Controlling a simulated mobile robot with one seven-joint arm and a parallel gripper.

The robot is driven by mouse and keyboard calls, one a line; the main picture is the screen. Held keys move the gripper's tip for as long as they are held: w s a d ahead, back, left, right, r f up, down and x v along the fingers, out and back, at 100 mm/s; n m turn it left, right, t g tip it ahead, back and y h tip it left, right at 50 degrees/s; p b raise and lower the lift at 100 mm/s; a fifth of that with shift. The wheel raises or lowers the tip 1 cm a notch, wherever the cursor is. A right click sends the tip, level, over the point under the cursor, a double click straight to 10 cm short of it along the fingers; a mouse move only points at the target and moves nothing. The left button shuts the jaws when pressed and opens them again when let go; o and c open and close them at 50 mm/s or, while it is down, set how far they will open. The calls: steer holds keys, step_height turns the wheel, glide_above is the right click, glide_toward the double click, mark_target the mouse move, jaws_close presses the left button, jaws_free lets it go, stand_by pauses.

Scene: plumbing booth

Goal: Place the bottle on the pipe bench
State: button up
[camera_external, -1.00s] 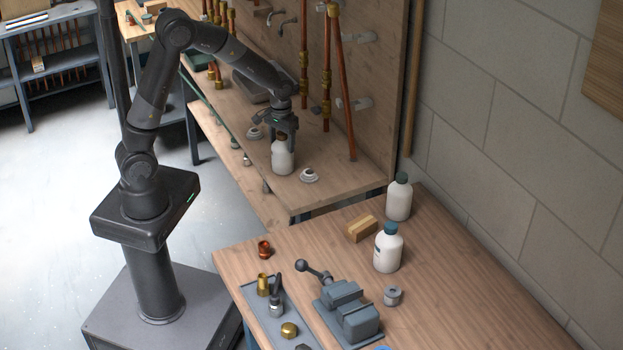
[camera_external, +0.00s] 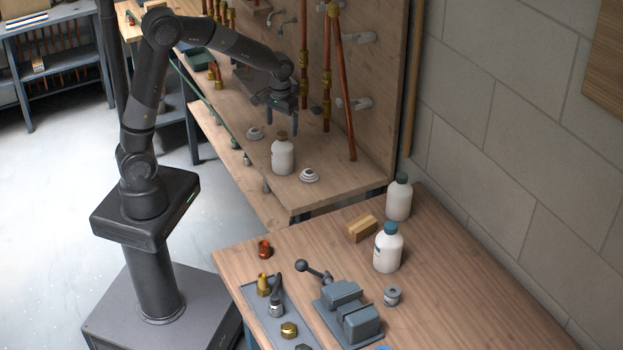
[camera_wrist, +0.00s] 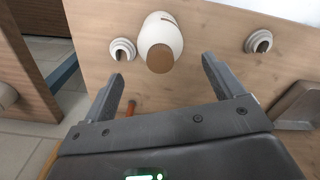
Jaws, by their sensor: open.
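A white bottle with a brown cap (camera_external: 283,157) stands upright on the pipe bench (camera_external: 325,186), near its front end. It also shows from above in the wrist view (camera_wrist: 160,38), ahead of the fingertips. My gripper (camera_external: 281,118) is open and empty above and behind the bottle, apart from it. In the wrist view its two fingers (camera_wrist: 163,72) are spread with nothing between them. Two more white bottles, with teal caps, stand on the nearer workbench: one at the back (camera_external: 399,197) and one in front of it (camera_external: 388,248).
Small round white fittings (camera_external: 309,175) (camera_external: 254,133) stand on either side of the bottle. Copper pipes (camera_external: 342,90) rise along the back panel. The nearer workbench holds a grey vise (camera_external: 347,312), a wooden block (camera_external: 361,228) and brass fittings (camera_external: 289,329).

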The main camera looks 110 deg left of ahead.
steer(key=shift+r, duration=2.65)
steer(key=shift+d, duration=0.1)
steer(key=d+r+m+t+y, duration=0.1)
steer(key=d+r+m, duration=0.25)
steer(key=d, duration=0.55)
steer(key=d+r+m+t, duration=0.1)
steer(key=d+r+m, duration=0.25)
steer(key=d, duration=0.55)
steer(key=s+d+m+t, duration=0.1)
steer(key=s+d+m, duration=0.2)
steer(key=s+d, duration=0.2)
steer(key=s+d+r+m+t+h, duration=0.1)
steer(key=s+d, duration=0.4)
steer(key=d, duration=0.5)
steer(key=m+t, duration=0.1)
steer(key=m, duration=0.1)
steer(key=shift+s+d+m+t, duration=0.15)
steer(key=shift+d+m+t, duration=0.05)
steer(key=shift+m+t, duration=0.1)
